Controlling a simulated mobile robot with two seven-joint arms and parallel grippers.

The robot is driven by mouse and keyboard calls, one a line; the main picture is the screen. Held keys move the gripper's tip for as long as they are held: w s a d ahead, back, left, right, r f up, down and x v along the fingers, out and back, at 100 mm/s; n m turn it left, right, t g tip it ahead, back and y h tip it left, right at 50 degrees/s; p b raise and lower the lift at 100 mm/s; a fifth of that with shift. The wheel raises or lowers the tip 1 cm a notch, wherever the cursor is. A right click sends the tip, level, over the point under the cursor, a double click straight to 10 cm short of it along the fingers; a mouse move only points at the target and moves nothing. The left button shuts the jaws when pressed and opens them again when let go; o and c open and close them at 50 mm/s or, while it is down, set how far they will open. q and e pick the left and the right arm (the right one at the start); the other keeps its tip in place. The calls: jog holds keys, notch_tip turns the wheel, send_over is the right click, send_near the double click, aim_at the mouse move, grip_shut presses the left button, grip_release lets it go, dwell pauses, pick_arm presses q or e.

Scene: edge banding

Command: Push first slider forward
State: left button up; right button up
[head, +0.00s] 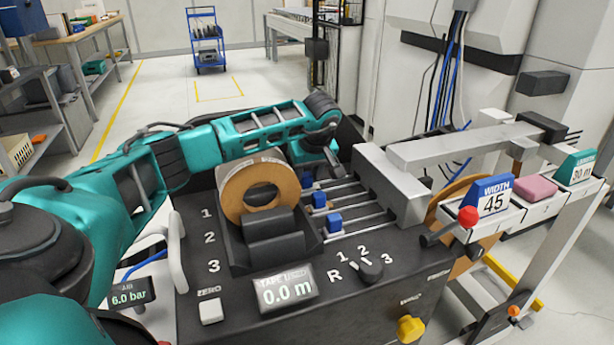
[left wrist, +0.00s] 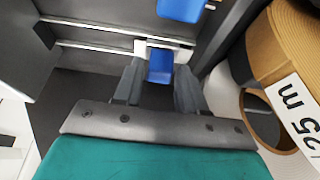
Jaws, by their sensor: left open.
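Three blue sliders sit on metal rails in the dark machine. The first slider (head: 306,181) is the farthest back, beside the tape roll; the second (head: 319,199) and third (head: 335,223) are nearer. My left gripper (head: 334,168) reaches down over the back of the rails, close to the first slider. In the left wrist view my left gripper (left wrist: 159,70) is open, with a blue slider (left wrist: 160,64) between its fingertips. I cannot tell whether the fingers touch it. Another blue slider (left wrist: 181,9) shows beyond. My right gripper is not in view.
A tan tape roll (head: 258,186) stands in a dark holder left of the rails. A grey block (head: 388,185) closes the rails' right end. A display (head: 286,288) reads 0.0 m.

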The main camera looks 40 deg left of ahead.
pick_arm(q)
jog(key=shift+a+f, duration=0.1)
jog(key=shift+f, duration=0.15)
grip_shut()
dwell(0.4)
